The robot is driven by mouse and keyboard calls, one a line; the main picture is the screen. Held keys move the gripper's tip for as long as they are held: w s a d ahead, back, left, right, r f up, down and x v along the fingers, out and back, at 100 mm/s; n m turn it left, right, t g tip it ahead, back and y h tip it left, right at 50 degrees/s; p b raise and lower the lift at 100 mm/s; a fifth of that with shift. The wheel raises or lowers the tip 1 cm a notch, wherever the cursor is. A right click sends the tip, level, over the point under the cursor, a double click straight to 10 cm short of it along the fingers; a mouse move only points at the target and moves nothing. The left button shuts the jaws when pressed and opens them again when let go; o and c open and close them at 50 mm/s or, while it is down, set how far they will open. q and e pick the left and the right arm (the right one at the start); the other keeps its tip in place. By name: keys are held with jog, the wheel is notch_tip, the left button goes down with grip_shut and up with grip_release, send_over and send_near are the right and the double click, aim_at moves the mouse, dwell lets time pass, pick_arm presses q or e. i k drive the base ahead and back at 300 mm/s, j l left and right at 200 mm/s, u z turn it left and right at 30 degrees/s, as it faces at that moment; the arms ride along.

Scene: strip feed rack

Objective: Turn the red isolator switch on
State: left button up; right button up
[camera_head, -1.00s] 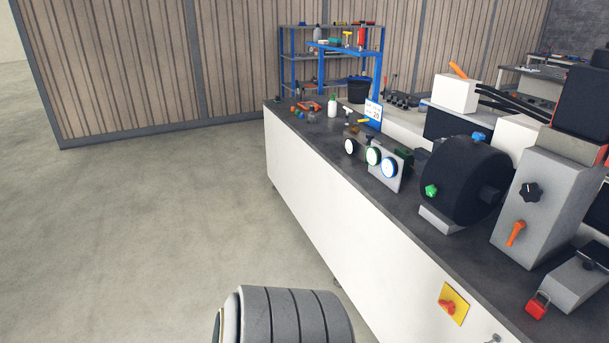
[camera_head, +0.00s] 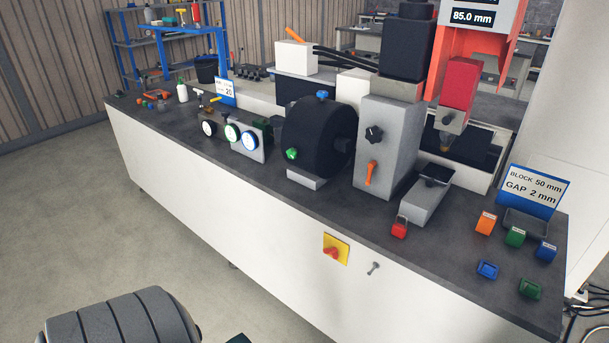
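The red isolator switch (camera_head: 331,252) is a red knob on a yellow plate (camera_head: 341,246), on the white front face of the bench below the worktop edge. Its setting is too small to read surely. A grey ribbed cylindrical part of mine (camera_head: 125,322) fills the bottom left corner, well apart from the switch. Neither of my grippers shows in the view.
A small grey knob or pin (camera_head: 374,268) sticks out right of the switch. The floor (camera_head: 70,215) in front is clear.

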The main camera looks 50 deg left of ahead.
aim_at(332, 251)
jog(key=u, duration=1.3)
